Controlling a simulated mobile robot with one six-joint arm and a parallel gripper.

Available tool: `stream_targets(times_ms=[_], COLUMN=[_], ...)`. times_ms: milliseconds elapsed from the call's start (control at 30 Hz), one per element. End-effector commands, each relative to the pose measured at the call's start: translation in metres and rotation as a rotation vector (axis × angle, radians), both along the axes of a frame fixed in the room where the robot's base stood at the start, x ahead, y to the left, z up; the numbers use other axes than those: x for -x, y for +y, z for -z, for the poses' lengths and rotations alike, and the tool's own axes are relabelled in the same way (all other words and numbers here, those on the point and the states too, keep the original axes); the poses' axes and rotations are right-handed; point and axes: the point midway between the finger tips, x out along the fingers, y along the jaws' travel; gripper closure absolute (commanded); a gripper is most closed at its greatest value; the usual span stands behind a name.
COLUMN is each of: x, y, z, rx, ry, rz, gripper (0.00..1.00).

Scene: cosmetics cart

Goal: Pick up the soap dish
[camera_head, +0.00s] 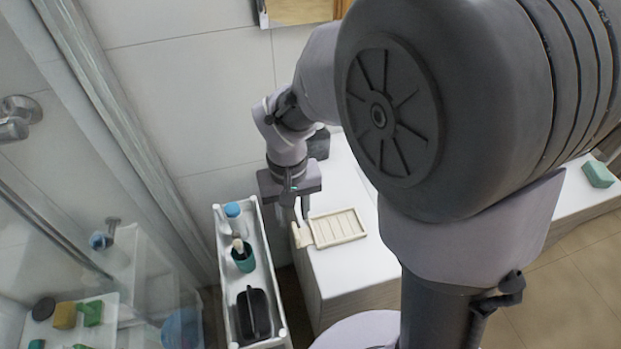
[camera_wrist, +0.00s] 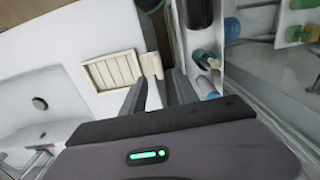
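The soap dish (camera_head: 338,228) is a cream, rectangular ribbed tray lying on the white counter near its left edge. It also shows in the wrist view (camera_wrist: 112,71), left of my fingers. A small cream upright piece (camera_head: 302,236) stands at its left end, by the counter edge; I cannot tell whether it is joined to the dish. In the wrist view this piece (camera_wrist: 151,65) appears between and beyond the fingertips. My gripper (camera_head: 298,212) points down above this piece. In the wrist view my gripper (camera_wrist: 158,84) has its fingers apart, with nothing visibly held.
A white cart (camera_head: 220,262) stands left of the counter (camera_head: 345,272), holding a blue-capped bottle (camera_head: 233,213), a teal cup (camera_head: 243,258) with a brush, and a black container (camera_head: 253,312). A glass shower panel is farther left. A teal block (camera_head: 597,174) lies at the far right.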

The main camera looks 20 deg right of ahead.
Motion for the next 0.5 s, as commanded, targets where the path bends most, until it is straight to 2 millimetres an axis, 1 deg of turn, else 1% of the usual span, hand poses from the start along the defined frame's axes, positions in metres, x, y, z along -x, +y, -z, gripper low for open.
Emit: stream_targets(times_ms=[33,267,400,500], x=[0.000,0.000,0.002,0.002], y=[0.000,-0.002,-0.006,-0.006], z=[0.013,0.035,0.065,0.077], rx=[0.000,0.000,0.000,0.000], ry=[0.000,-0.001,0.000,-0.001], rz=[0.000,0.001,0.002,0.001], gripper=[0.64,0.64,0.64,0.64])
